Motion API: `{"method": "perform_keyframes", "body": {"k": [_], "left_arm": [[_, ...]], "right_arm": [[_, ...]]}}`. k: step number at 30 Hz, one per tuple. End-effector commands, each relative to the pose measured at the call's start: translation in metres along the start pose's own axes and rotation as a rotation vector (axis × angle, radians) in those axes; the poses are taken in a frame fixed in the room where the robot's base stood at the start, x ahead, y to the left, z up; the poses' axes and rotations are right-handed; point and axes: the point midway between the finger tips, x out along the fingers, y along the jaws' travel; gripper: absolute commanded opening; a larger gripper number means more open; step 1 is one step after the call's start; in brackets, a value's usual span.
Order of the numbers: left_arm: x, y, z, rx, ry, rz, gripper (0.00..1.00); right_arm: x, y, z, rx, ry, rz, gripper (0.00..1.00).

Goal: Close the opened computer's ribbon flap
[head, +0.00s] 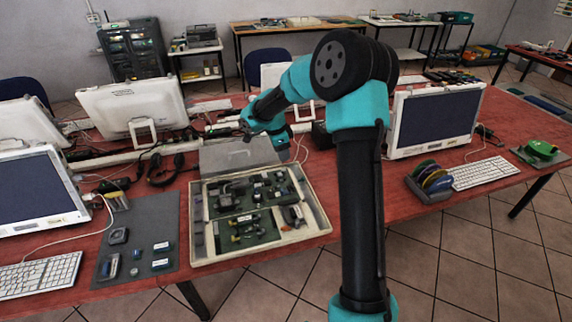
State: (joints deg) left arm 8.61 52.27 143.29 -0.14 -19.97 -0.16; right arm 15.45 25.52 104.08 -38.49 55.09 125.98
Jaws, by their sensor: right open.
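The opened computer (322,222) is a shallow cream case on the red table, with green boards and dark parts inside. A grey flap (215,158) stands raised along its back edge, tilted rather than lying over the boards. I cannot make out a ribbon clearly. My right gripper (284,143) is open at the flap's right upper end. It partly covers that end, and I cannot tell whether it touches it. My right arm hides the area right of the case. My left gripper is not in view.
A dark mat (140,215) with small parts lies left of the case. Monitors (435,120) and keyboards (485,173) stand on both sides. Dark cables (165,172) lie behind the mat. Coloured discs (434,180) sit at the table's right front edge.

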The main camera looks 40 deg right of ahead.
Motion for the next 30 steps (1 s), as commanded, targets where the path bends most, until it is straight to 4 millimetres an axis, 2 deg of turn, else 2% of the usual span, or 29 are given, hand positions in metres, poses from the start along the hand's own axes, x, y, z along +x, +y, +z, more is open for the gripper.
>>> {"method": "perform_keyframes", "body": {"k": [5,9,15,21,30], "left_arm": [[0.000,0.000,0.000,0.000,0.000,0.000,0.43],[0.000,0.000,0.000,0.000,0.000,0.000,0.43],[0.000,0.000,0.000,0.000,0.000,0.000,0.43],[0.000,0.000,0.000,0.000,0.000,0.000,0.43],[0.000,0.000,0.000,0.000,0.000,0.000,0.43]], "right_arm": [[0.013,0.002,-0.029,0.012,-0.105,0.059,0.47],[0.025,0.005,-0.057,0.015,-0.256,0.092,0.47],[0.034,0.003,-0.092,0.009,-0.479,0.050,0.47],[0.034,-0.001,-0.107,-0.001,-0.590,-0.010,0.47],[0.033,-0.002,-0.107,-0.005,-0.599,-0.017,0.47]]}}
